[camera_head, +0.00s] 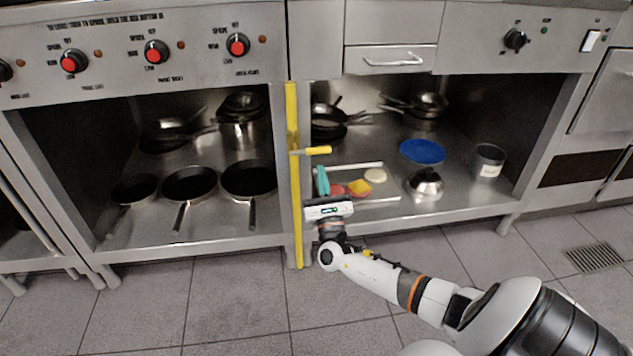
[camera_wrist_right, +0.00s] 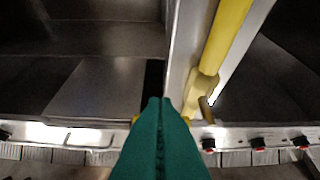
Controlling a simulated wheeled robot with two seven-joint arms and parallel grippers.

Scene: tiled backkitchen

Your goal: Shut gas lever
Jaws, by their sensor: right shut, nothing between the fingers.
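The yellow gas lever (camera_head: 317,150) sticks out to the right from the upright yellow pipe (camera_head: 297,215), roughly at a right angle to it. My right gripper (camera_head: 321,181), with teal fingers, is just below the lever in the head view, to the right of the pipe. In the right wrist view the fingers (camera_wrist_right: 158,105) are shut and empty. The yellow pipe (camera_wrist_right: 226,35) and its valve (camera_wrist_right: 202,85) are beside them there. Small yellow bits show at both sides of the fingers, which seem to hide most of the lever. I cannot tell whether they touch it. My left gripper is out of view.
The pipe runs along the post between two steel counters. A tray (camera_head: 385,196) with colourful items lies on the lower shelf behind my right gripper. Red knobs (camera_head: 156,52) are above.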

